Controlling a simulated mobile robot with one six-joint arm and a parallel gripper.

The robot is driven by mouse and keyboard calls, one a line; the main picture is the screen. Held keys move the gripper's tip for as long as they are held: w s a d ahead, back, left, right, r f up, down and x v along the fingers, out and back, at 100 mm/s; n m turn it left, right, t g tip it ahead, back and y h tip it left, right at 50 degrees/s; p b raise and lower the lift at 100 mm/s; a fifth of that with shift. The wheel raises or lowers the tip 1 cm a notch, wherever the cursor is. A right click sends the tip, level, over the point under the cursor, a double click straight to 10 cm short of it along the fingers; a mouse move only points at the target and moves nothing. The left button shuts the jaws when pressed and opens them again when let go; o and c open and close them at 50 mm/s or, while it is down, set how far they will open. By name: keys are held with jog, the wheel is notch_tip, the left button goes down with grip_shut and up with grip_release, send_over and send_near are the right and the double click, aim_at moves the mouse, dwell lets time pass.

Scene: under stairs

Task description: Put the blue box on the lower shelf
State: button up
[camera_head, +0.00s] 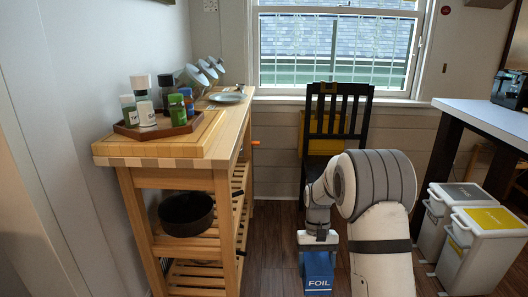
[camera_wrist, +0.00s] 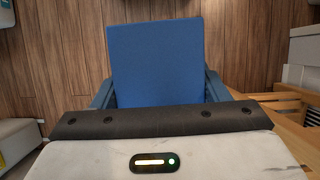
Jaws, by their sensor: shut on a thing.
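The blue box (camera_head: 318,270) is marked "FOIL" and hangs upright below my gripper (camera_head: 318,240) in the head view, right of the wooden cart. In the wrist view the blue box (camera_wrist: 155,62) fills the upper middle, with my gripper's fingers (camera_wrist: 157,90) on both its sides. My gripper is shut on it. The wooden cart (camera_head: 222,180) stands at the left with slatted shelves. Its middle shelf (camera_head: 180,246) holds a dark round pot (camera_head: 186,213). The lower shelf (camera_head: 190,280) is partly hidden by the frame's bottom edge, and its visible part looks bare.
The cart top holds a tray (camera_head: 155,130) of jars and bottles and a plate (camera_head: 226,97). A dark chair (camera_head: 337,110) stands behind my arm. White bins (camera_head: 480,245) and a table (camera_head: 490,122) are at the right. Wooden floor (camera_head: 270,240) is clear between cart and box.

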notch_tip(320, 180, up, 18)
jog(key=s+p, duration=0.2)
jog(key=p, duration=2.4)
jog(key=shift+s+r+p, duration=0.15)
jog(key=shift+s+p, duration=0.05)
jog(key=shift+p, duration=0.1)
